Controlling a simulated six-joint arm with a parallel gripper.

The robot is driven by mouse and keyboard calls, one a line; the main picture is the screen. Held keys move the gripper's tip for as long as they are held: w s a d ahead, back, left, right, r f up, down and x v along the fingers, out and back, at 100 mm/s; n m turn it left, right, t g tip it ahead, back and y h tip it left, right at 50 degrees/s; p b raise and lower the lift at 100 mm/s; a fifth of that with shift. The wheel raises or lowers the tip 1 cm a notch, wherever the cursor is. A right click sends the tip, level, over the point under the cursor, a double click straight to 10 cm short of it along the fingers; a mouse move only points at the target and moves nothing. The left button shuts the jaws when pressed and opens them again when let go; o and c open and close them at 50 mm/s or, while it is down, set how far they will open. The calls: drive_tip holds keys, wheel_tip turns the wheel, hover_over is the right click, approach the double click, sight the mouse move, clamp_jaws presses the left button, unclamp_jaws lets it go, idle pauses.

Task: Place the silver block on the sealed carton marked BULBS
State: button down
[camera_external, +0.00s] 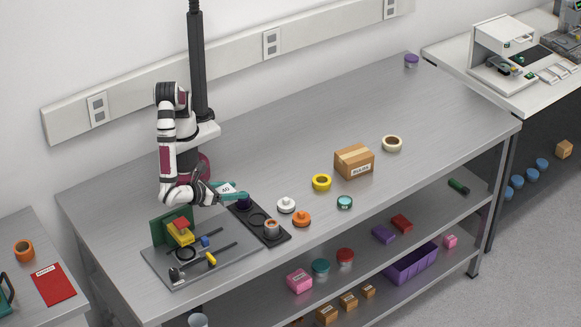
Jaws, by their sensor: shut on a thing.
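The sealed brown carton (352,156) stands on the metal bench right of centre, with a white label on its front. The label's small print looks like BULBS. My gripper (233,192), with teal fingers, is at the left part of the bench, above the back end of a black plate. It is shut on a small pale silver block (226,188) that shows a dark "40". The fingers partly cover the block. The gripper is well to the left of the carton. I cannot tell how high the block is held.
The black plate (258,221) with round seats and a grey board (205,262) with colored parts lie below and left.

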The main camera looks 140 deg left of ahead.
drive_tip(key=w+a+r, duration=0.1)
drive_tip(key=w+a, duration=0.3)
drive_tip(key=a, duration=0.7)
drive_tip(key=w+a+r, duration=0.1)
drive_tip(key=w+a, duration=0.3)
drive_tip(key=a, duration=0.6)
drive_tip(key=s+a+r, duration=0.2)
drive_tip(key=a, duration=0.7)
drive_tip(key=s+a+r, duration=0.1)
drive_tip(key=a+r, duration=0.1)
drive_tip(key=a, duration=0.8)
hover_over(360, 151)
wheel_tip(360, 151, down, 7)
drive_tip(key=shift+f, duration=0.15)
wheel_tip(360, 151, down, 4)
drive_tip(key=shift+s+a, duration=0.1)
drive_tip(key=shift+c, duration=0.6)
unclamp_jaws()
drive_tip(key=shift+f, duration=0.15)
